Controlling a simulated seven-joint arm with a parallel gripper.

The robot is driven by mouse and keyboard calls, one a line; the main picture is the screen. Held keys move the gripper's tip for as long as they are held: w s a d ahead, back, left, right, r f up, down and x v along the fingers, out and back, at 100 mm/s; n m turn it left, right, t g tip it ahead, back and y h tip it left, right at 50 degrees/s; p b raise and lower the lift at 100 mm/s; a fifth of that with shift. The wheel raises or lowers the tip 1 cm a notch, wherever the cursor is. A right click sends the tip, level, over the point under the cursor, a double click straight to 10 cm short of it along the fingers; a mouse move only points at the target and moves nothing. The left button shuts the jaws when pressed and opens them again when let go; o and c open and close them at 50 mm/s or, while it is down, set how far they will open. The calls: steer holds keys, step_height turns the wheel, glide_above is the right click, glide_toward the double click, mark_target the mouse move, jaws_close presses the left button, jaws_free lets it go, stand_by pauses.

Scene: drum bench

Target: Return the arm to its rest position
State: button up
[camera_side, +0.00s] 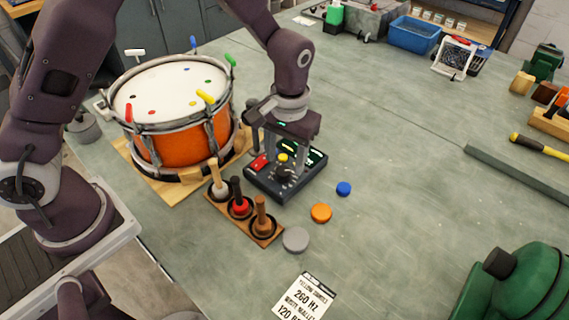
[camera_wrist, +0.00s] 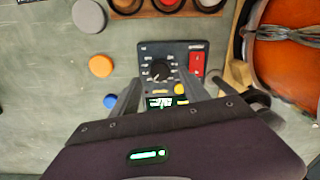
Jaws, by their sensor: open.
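My gripper (camera_side: 287,153) is open above the dark control box (camera_side: 262,180), its fingers on either side of the box's far part in the side view. In the wrist view my gripper (camera_wrist: 160,97) also shows open over the box (camera_wrist: 150,50). The box has a black knob (camera_wrist: 160,70), a red switch (camera_wrist: 197,65), a yellow button (camera_wrist: 179,89) and a lit green display (camera_wrist: 160,102). Nothing shows between the fingers. Whether the fingers touch the box I cannot tell.
An orange drum (camera_side: 185,143) with coloured pegs stands left of my gripper. A wooden rack (camera_side: 225,212) holds three mallets in front of the box. Grey (camera_side: 296,239), orange (camera_side: 321,213) and blue (camera_side: 344,188) discs lie nearby.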

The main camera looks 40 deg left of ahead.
step_height(320, 180, up, 4)
steer(key=shift+d, duration=0.1)
